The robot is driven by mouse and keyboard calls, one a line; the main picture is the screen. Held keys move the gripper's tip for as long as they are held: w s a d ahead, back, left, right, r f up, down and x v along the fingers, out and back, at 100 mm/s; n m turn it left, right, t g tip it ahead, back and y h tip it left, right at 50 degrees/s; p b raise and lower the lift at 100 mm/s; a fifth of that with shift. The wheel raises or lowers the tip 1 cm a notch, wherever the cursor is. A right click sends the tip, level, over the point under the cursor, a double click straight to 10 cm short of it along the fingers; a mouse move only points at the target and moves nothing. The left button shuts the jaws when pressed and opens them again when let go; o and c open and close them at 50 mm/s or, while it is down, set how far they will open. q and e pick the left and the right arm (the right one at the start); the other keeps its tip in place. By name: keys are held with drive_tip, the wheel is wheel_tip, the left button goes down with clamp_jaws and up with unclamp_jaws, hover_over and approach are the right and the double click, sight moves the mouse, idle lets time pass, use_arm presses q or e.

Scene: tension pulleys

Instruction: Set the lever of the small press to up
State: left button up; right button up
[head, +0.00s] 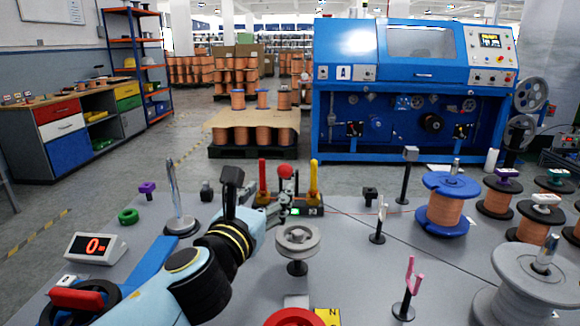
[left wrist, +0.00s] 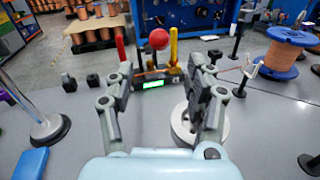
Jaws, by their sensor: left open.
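The small press (head: 292,208) stands on the grey table, with a red post (head: 263,180) on its left, a yellow post (head: 313,180) on its right and a lit green display. A red ball knob (head: 286,170), which looks like the lever's end, sits between the posts near their tops. In the left wrist view the knob (left wrist: 159,39) shows ahead, between the fingers' lines. My left gripper (left wrist: 160,78) is open and empty, facing the press from the near side. My arm partly covers the press in the head view. The lever's exact angle is hard to tell.
A grey pulley wheel (head: 298,238) on a stand is close to the gripper's right. A chrome post (head: 178,200) stands left, beside a red digit display (head: 95,248). A blue spool (head: 450,203) and several other spools fill the right side.

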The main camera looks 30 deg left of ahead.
sight(282, 175)
use_arm(q)
drive_tip(key=x, duration=0.4)
drive_tip(key=shift+w+r, duration=0.1)
drive_tip(key=shift+r, duration=0.1)
drive_tip(key=x, duration=0.4)
drive_tip(key=shift+w+a+f, duration=0.15)
drive_tip(key=shift+w, duration=0.05)
drive_tip(key=shift+w+a, duration=0.25)
drive_tip(key=shift+w, duration=0.45)
use_arm(e)
drive_tip(key=shift+s+d, duration=0.2)
drive_tip(key=shift+s, duration=0.4)
use_arm(q)
clamp_jaws()
use_arm(e)
drive_tip(key=shift+s, duration=0.25)
